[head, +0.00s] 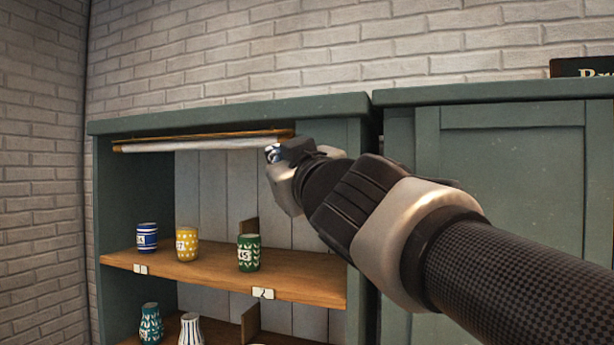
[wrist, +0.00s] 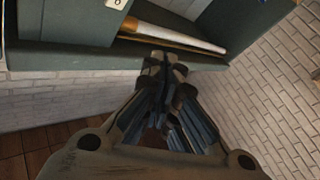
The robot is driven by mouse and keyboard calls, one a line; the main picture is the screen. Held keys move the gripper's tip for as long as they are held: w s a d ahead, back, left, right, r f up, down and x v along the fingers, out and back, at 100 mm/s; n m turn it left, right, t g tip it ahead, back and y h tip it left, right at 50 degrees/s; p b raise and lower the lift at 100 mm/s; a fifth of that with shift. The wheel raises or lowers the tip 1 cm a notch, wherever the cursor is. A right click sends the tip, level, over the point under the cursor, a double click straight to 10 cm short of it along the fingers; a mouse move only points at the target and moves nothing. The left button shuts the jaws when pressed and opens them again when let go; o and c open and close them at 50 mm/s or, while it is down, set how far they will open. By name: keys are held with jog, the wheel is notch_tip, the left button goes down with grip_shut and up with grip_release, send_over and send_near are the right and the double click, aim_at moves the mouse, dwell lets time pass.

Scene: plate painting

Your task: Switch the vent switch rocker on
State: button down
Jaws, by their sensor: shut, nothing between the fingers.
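I cannot make out the vent switch rocker for certain in either view. My gripper (head: 274,152) is shut and empty, in front of the top right part of the open green cabinet (head: 330,131), near the right end of a white roll. In the wrist view my gripper's fingertips (wrist: 163,64) are together beside the cabinet's edge, close to the roll. A small white plate with a dark mark (wrist: 117,3) shows at the top edge of the wrist view; I cannot tell what it is.
The white roll with a wooden bar (head: 200,145) spans the cabinet's top opening. Painted cups, blue (head: 147,237), yellow (head: 187,244) and green (head: 249,253), stand on the wooden shelf (head: 190,276). A closed green cabinet (head: 520,170) stands at the right, with a dark sign (head: 580,68) above.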

jog(key=w+d+f+p, duration=0.1)
jog(key=w+d+p, duration=0.1)
jog(key=w, duration=0.6)
jog(key=shift+w+d, duration=0.15)
jog(key=shift+d, duration=0.35)
jog(key=shift+w+f+p, duration=0.1)
jog(key=shift+p, duration=0.2)
dwell(0.8)
jog(key=shift+w+d, duration=0.15)
jog(key=shift+w, duration=0.15)
jog(key=shift+w+d+f, duration=0.1)
jog(key=shift+w, duration=0.15)
dwell(0.7)
jog(key=shift+s, duration=0.1)
jog(key=shift+s+a, duration=0.3)
jog(key=shift+s, duration=0.35)
jog(key=shift+s+a+r+b, duration=0.15)
jog(key=shift+s+a, duration=0.1)
jog(key=shift+s, duration=0.5)
jog(key=shift+s+a+r+b, duration=0.1)
jog(key=shift+s+a+b, duration=0.15)
jog(key=shift+s, duration=0.55)
jog(key=shift+s+a+r+b, duration=0.15)
jog(key=shift+s+a, duration=0.15)
jog(key=shift+s, duration=0.45)
